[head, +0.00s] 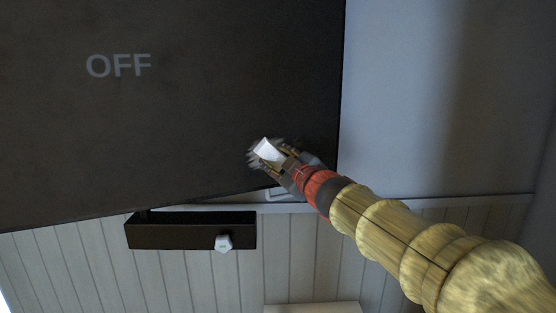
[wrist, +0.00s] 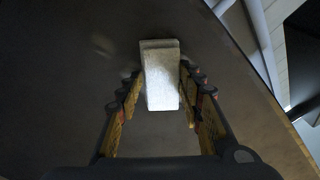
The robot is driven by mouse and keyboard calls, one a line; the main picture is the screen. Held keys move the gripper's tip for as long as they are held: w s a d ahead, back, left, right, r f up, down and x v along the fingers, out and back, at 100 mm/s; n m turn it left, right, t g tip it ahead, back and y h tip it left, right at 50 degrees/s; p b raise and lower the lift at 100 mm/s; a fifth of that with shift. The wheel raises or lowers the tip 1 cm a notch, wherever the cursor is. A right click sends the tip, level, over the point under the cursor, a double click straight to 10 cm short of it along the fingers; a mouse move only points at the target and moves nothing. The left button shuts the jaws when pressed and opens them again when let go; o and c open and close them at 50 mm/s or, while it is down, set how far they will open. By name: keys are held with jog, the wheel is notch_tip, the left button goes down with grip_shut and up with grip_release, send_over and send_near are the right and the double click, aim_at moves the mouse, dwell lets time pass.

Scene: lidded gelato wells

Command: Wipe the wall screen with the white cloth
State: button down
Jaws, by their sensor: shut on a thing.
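The wall screen (head: 190,130) is a large dark panel with the word OFF in grey at its upper left. My gripper (head: 270,158) is at the screen's lower right area, in front of its surface. It is shut on a white block-like thing (head: 267,149), which looks like the folded white cloth. In the wrist view the white cloth (wrist: 161,80) stands between the two fingers, with the dark screen (wrist: 60,60) behind it. I cannot tell whether the cloth touches the screen.
Pale wall (head: 400,90) lies right of the screen. Light panelling (head: 80,270) covers the wall below. A pale edge shows at the bottom (head: 312,308).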

jog(key=shift+s+a+b, duration=0.35)
jog(key=shift+a+b, duration=0.1)
jog(key=shift+a, duration=0.4)
jog(key=shift+s+a+b, duration=0.3)
jog(key=shift+a+b, duration=0.15)
jog(key=shift+a, duration=0.35)
jog(key=shift+s+a+b, duration=0.25)
jog(key=shift+a+b, duration=0.4)
jog(key=shift+a, duration=0.15)
jog(key=shift+s+a+b, duration=0.25)
jog(key=shift+a+b, duration=0.4)
jog(key=shift+a, duration=0.1)
jog(key=shift+r, duration=0.1)
jog(key=shift+a+r+p, duration=0.1)
jog(key=shift+r+p, duration=0.6)
jog(key=shift+p, duration=0.15)
